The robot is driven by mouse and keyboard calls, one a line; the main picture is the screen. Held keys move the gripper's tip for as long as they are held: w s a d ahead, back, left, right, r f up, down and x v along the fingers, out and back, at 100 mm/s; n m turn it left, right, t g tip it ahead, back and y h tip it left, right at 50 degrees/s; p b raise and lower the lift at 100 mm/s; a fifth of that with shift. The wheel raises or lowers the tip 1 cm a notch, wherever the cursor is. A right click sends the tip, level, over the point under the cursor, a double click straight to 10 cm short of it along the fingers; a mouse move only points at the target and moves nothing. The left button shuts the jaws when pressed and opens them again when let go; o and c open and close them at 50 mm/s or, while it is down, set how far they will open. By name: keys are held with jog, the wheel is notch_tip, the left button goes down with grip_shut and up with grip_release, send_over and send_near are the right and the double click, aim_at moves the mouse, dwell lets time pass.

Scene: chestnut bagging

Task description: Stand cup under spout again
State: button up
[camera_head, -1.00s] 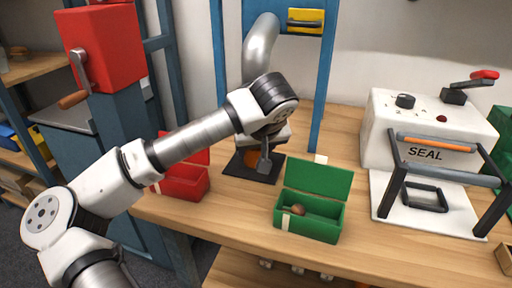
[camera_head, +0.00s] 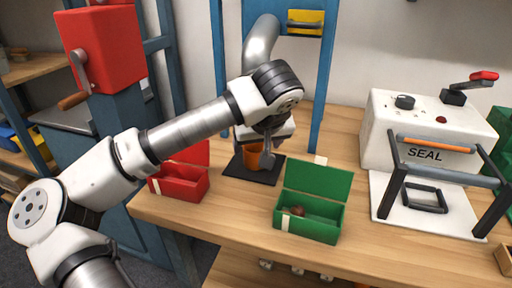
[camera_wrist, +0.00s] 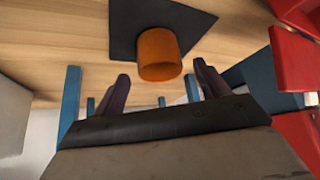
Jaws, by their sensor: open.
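The orange cup (camera_head: 252,155) stands on the black mat (camera_head: 262,175), below the grey curved spout pipe (camera_head: 261,42). It looks upright, but my gripper hides part of it in the head view. The wrist view shows the cup (camera_wrist: 160,54) on the mat (camera_wrist: 196,22). My gripper (camera_head: 267,158) is open and empty, in front of the cup. In the wrist view, the two fingers of my gripper (camera_wrist: 161,76) are spread wide, with the cup ahead of and between their tips, touching neither.
An open red box (camera_head: 180,184) stands left of the mat. An open green box (camera_head: 308,218) with a chestnut (camera_head: 297,210) in it stands to the right. The white sealing machine (camera_head: 425,135) is farther right. Blue posts (camera_head: 322,85) flank the spout.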

jog(key=v, duration=0.9)
